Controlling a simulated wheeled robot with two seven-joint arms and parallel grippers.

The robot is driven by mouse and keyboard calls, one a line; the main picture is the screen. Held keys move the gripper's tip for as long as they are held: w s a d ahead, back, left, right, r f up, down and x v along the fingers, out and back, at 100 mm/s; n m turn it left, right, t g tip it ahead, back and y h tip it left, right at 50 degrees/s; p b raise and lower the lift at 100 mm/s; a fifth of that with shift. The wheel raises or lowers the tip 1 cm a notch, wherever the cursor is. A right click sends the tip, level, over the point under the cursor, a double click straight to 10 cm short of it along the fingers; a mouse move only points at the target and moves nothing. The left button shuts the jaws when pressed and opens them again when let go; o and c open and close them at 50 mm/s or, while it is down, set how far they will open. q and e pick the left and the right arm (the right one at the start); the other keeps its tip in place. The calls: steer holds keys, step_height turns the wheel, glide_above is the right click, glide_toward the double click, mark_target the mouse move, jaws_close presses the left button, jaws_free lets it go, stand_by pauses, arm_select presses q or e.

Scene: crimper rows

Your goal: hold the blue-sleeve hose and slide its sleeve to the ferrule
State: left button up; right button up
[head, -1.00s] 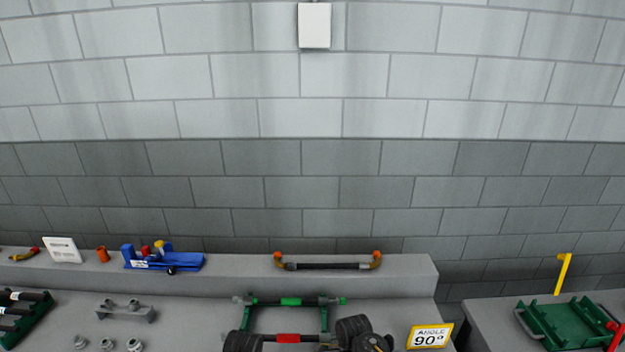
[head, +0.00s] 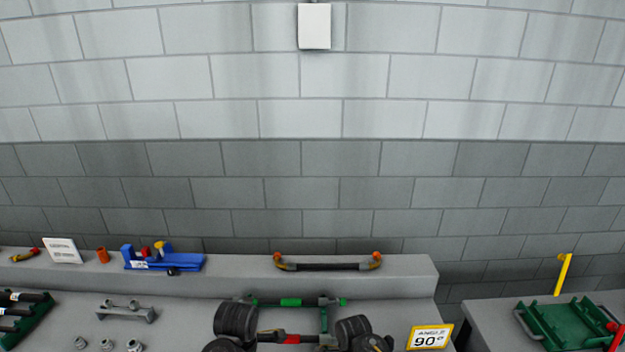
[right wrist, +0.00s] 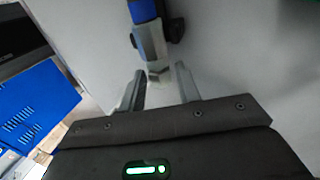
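The blue-sleeve hose shows in the right wrist view, its blue sleeve (right wrist: 143,10) at the top edge. Below the sleeve is a metal ferrule (right wrist: 151,42) with a hex end fitting. My right gripper (right wrist: 159,80) is open, its fingers on either side of the fitting's end, with gaps visible. Contact with the fitting is not visible. In the head view, dark parts of my two arms show at the bottom, but both grippers' fingers are out of that frame. The blue-sleeve hose is not visible in the head view.
Green-sleeve (head: 290,302) and red-sleeve (head: 291,338) hoses lie near my arms. A hose with orange ends (head: 328,266) lies on the back ledge, beside a blue tool (head: 160,260). An angle sign (head: 430,337) stands right; a green tray (head: 562,325) sits on the right-hand table.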

steer(key=shift+o, duration=1.3)
